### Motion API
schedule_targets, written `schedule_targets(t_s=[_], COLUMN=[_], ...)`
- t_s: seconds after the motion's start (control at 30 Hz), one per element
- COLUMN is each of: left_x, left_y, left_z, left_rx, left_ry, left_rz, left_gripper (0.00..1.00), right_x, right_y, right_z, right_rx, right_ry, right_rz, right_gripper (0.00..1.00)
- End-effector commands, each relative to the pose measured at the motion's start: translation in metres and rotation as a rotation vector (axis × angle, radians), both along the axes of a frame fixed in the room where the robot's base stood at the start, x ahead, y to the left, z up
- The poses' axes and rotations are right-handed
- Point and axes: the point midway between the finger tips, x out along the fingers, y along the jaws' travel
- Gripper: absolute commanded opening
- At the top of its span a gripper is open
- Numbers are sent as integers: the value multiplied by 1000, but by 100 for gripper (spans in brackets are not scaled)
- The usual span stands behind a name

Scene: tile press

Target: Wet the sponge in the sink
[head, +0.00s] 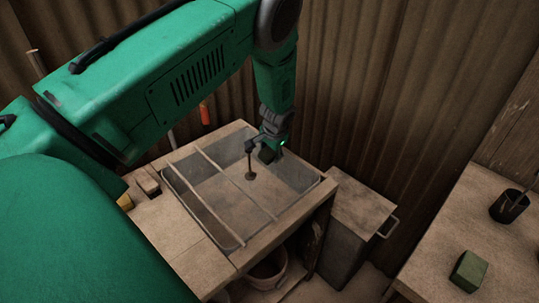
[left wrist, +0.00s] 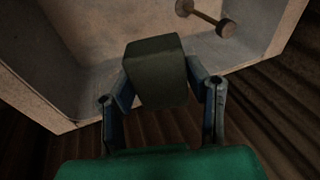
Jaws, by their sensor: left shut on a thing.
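The sponge (left wrist: 157,70) is a dark green-grey block, held between the two fingers of my left gripper (left wrist: 160,90) in the left wrist view. In the head view my left gripper (head: 270,146) points down over the back edge of the sink (head: 297,173), with the dark sponge (head: 267,155) at its tips. The sink is a grey-walled basin set in a wooden bench. Its wall also shows in the left wrist view (left wrist: 90,78). I cannot tell whether the sponge touches water or the basin. My right gripper is not in view.
A dark rod with a round end (head: 250,174) stands over the basin, close to the gripper. Two thin bars (head: 205,197) cross the sink. A green block (head: 468,270) and dark cup (head: 509,206) sit on the right table. A bucket (head: 268,270) stands below the bench.

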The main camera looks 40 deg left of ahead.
Motion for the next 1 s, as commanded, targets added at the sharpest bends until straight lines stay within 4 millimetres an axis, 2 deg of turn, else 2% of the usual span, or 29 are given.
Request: schedule_targets(t_s=[0.4,0.8,1.0], left_x=[0,0,0], left_y=[0,0,0], left_z=[2,38,40], left_rx=[0,0,0], left_ry=[0,-1,0], left_rz=[0,0,0], left_gripper=[19,19,19], right_x=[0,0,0], right_y=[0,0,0], right_z=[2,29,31], right_rx=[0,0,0], right_ry=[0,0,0], right_rz=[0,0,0], right_gripper=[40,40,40])
